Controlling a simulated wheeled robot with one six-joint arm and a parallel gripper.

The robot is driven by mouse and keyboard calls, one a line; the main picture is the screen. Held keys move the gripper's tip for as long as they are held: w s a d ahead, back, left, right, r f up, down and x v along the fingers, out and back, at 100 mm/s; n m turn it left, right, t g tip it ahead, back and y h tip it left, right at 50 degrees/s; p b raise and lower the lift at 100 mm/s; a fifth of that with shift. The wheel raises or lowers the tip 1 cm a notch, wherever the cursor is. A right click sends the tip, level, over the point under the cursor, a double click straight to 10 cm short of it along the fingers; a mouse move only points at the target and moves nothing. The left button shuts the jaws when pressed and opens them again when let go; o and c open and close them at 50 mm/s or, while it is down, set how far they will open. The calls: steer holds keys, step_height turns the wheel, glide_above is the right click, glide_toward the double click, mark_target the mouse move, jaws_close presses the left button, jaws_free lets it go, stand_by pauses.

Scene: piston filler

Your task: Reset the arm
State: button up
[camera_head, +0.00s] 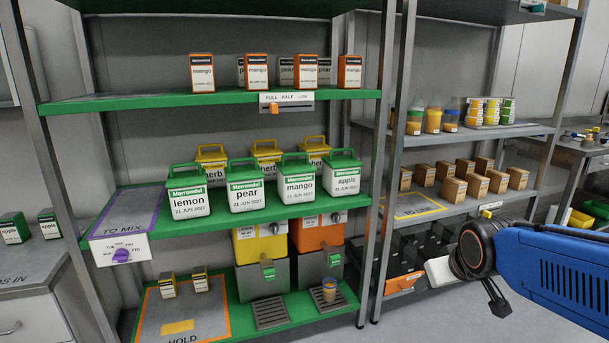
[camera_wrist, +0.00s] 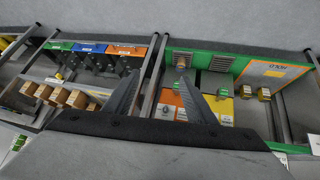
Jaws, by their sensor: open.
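My blue arm (camera_head: 560,270) reaches in from the right edge in the head view, in front of the right-hand rack. A dark, fork-like part of my gripper (camera_head: 497,298) hangs below its black and orange wrist joint. In the wrist view my gripper (camera_wrist: 160,72) shows two dark fingers spread apart with nothing between them. The fingers stand in front of the gap between the two racks, which appear upside down there. My gripper seems clear of the shelves and holds nothing.
A green-shelved rack (camera_head: 120,104) holds small mango and pear boxes, lidded tubs and, low down, yellow and orange dispensers. A cup (camera_head: 329,290) stands on a grate. The grey rack (camera_head: 455,135) holds jars and several brown boxes (camera_head: 478,186). Floor is free in front.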

steer(key=s+f+m+g, duration=0.1)
steer(key=s+f+g, duration=0.1)
steer(key=s, duration=1.4)
steer(key=shift+s+a+m+g, duration=0.3)
steer(key=shift+s+a+m, duration=0.1)
